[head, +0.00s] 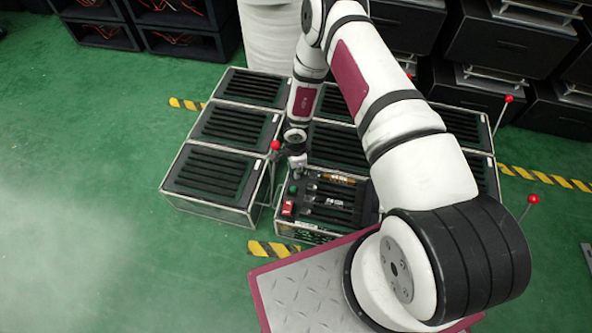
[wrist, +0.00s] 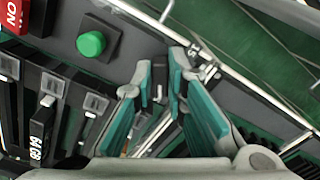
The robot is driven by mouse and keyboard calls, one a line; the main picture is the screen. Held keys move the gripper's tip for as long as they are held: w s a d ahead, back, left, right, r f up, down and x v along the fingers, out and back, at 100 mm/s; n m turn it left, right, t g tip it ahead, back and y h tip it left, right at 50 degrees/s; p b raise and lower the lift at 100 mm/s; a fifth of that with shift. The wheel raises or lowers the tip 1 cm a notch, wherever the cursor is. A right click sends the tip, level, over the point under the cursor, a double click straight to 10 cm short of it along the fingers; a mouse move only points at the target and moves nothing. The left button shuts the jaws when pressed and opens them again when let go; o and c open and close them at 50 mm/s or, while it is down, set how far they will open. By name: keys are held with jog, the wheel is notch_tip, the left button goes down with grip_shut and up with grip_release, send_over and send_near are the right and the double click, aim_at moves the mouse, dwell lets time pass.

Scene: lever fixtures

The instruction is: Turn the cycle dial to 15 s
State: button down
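In the head view my gripper (head: 299,168) is small, at the fixture's far left corner, beyond the green button.
A green button (wrist: 91,43) and a red ON switch (wrist: 30,16) lie left of my gripper. A red-ball lever (head: 275,146) stands left of the fixture. Similar slatted boxes (head: 215,176) surround it.

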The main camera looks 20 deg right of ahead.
jog(key=shift+n, duration=0.3)
jog(key=shift+s+n+p, duration=0.1)
jog(key=shift+n+p, duration=0.55)
jog(key=shift+n, duration=0.25)
jog(key=n, duration=0.3)
jog(key=shift+s+n+p, duration=0.1)
jog(key=shift+n+p, duration=0.2)
jog(key=shift+p, duration=0.05)
jog(key=n, duration=0.3)
jog(key=shift+d+n, duration=0.1)
jog(key=shift+n, duration=0.2)
jog(key=n, duration=0.3)
jog(key=shift+s+d+n, duration=0.1)
jog(key=shift+n, duration=0.2)
jog(key=n, duration=0.5)
jog(key=shift+d, duration=0.15)
jog(key=n, duration=0.5)
jog(key=shift+d+n, duration=0.15)
jog(key=shift+n, duration=0.25)
